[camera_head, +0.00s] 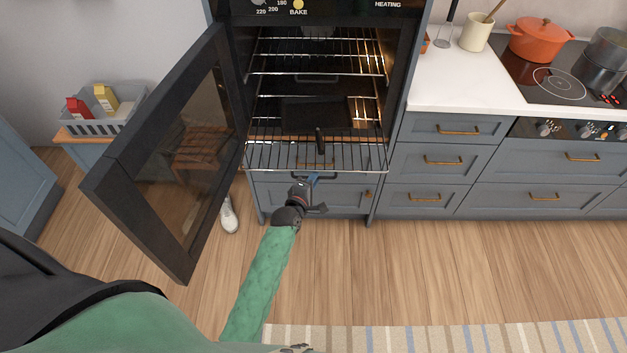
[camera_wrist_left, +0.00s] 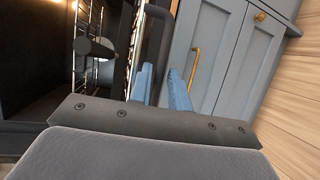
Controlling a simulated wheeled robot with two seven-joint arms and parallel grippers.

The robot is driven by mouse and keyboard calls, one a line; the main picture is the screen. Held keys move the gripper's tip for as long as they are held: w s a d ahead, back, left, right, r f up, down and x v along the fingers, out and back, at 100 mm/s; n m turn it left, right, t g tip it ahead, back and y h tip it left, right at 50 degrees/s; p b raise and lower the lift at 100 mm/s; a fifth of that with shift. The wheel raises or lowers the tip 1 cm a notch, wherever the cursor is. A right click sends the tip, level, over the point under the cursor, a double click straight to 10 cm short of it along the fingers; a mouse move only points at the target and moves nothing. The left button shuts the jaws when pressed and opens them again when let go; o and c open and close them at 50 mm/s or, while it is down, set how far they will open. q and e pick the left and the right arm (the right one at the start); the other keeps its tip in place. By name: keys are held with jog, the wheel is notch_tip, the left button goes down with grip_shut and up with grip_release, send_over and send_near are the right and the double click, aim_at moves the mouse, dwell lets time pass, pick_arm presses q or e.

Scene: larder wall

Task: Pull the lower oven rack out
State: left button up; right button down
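The lower oven rack (camera_head: 265,158) is a wire rack whose front part sticks out past the oven opening in the head view. A dark handle (camera_head: 329,175) hangs at its front edge; it also shows in the left wrist view (camera_wrist_left: 154,12). My left gripper (camera_head: 314,179) is at this handle, in front of the rack. In the left wrist view its blue fingers (camera_wrist_left: 162,88) stand apart, with the handle close by their tips; I cannot tell whether they touch it.
The oven door (camera_head: 150,150) stands open to the left. An upper rack (camera_head: 290,66) sits inside the oven. A dark piece (camera_head: 320,141) shows at the lower rack. Drawers (camera_head: 320,194) lie below the oven. The wood floor (camera_head: 410,275) in front is clear.

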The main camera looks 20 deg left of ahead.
pick_arm(q)
jog(key=shift+s, duration=0.15)
pick_arm(e)
jog(key=shift+f, duration=0.1)
